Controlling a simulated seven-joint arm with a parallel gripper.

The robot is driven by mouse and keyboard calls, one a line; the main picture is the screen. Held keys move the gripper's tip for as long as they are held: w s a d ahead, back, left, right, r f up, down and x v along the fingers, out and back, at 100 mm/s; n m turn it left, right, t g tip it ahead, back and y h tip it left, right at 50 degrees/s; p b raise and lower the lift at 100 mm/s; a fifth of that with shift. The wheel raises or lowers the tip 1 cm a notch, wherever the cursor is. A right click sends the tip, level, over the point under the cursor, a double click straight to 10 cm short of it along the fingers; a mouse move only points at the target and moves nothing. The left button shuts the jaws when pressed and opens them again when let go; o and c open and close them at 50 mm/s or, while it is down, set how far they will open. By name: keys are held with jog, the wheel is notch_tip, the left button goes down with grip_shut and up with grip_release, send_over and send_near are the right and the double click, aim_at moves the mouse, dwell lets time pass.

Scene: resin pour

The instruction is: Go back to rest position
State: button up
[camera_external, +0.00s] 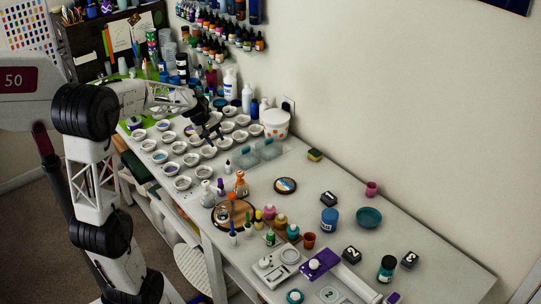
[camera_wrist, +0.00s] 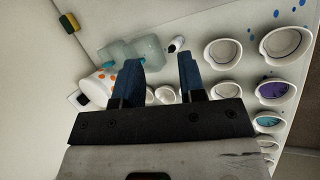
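My gripper (camera_external: 211,130) is over the far part of the white table, above the rows of small white cups (camera_external: 181,148). In the wrist view, the two blue fingers of my gripper (camera_wrist: 160,72) stand apart with nothing held between them. Small white cups show beyond the fingers, and larger white cups (camera_wrist: 222,53) lie to their right, one with purple inside (camera_wrist: 272,91). My arm reaches in from the left in the external view.
A white bucket with orange spots (camera_external: 276,124) and clear containers (camera_external: 259,152) stand near my gripper. Several bottles (camera_external: 230,84) crowd the back. A yellow-green sponge (camera_external: 314,155) lies by the wall. Bottles, a round wooden tray (camera_external: 250,212) and numbered blocks (camera_external: 351,254) occupy the near table.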

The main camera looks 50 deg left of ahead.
jog(key=s+d+r+m+g, duration=0.15)
jog(key=s+d+m, duration=0.25)
jog(key=d, duration=0.7)
jog(key=s+d+m+y, duration=0.3)
jog(key=s+d+m, duration=0.8)
jog(key=s+d, duration=0.7)
jog(key=shift+s+f+y, duration=0.25)
jog(key=shift+s+y, duration=0.15)
jog(key=shift+s, duration=0.65)
